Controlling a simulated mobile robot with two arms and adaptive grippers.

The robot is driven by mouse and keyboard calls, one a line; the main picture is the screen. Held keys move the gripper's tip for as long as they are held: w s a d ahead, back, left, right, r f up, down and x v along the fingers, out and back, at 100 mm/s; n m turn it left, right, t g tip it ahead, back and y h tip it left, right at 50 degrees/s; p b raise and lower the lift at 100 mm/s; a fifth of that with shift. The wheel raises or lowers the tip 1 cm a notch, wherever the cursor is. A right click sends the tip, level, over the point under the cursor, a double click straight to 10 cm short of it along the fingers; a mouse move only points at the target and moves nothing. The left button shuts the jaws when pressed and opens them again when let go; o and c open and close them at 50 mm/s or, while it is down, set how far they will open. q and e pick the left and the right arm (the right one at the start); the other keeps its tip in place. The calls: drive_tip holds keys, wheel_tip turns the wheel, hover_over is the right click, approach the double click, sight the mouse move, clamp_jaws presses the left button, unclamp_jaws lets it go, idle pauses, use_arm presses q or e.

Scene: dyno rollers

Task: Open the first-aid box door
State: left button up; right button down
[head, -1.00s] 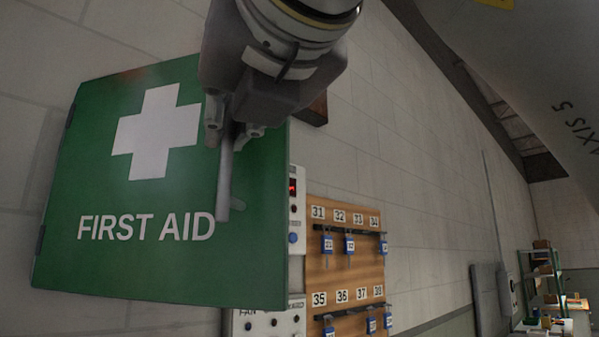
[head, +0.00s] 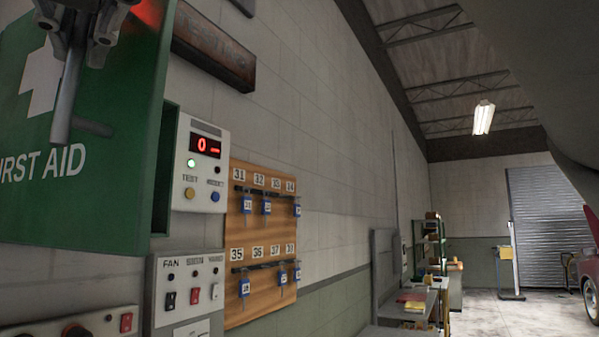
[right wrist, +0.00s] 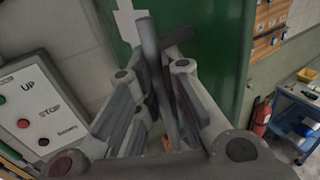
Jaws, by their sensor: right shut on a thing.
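The first-aid box door (head: 110,200) is a green panel with a white cross and lettering, cut off at the left of the head view. Its right edge stands out from the green box body (head: 171,130) behind it, with a gap showing, so it looks ajar. A grey bar handle (head: 66,100) sticks up from the door face. My right gripper (head: 76,38) is shut on this handle at the top left. In the right wrist view the handle (right wrist: 150,45) runs between the fingers (right wrist: 160,95), with the green door (right wrist: 205,50) behind. My left gripper is not in view.
Right of the box, the wall carries a display panel (head: 201,165), a switch panel (head: 187,290) and a key board (head: 262,225) with hanging keys. A rusty sign (head: 212,50) is above. A button panel (right wrist: 42,115) shows in the right wrist view. Open floor (head: 520,318) lies farther right.

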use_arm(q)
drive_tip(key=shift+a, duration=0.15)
use_arm(e)
drive_tip(key=shift+r, duration=0.1)
drive_tip(key=c, duration=1.5)
unclamp_jaws()
drive_tip(key=shift+a, duration=0.1)
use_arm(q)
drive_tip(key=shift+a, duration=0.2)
use_arm(e)
drive_tip(key=v, duration=1.2)
drive_tip(key=shift+a, duration=0.1)
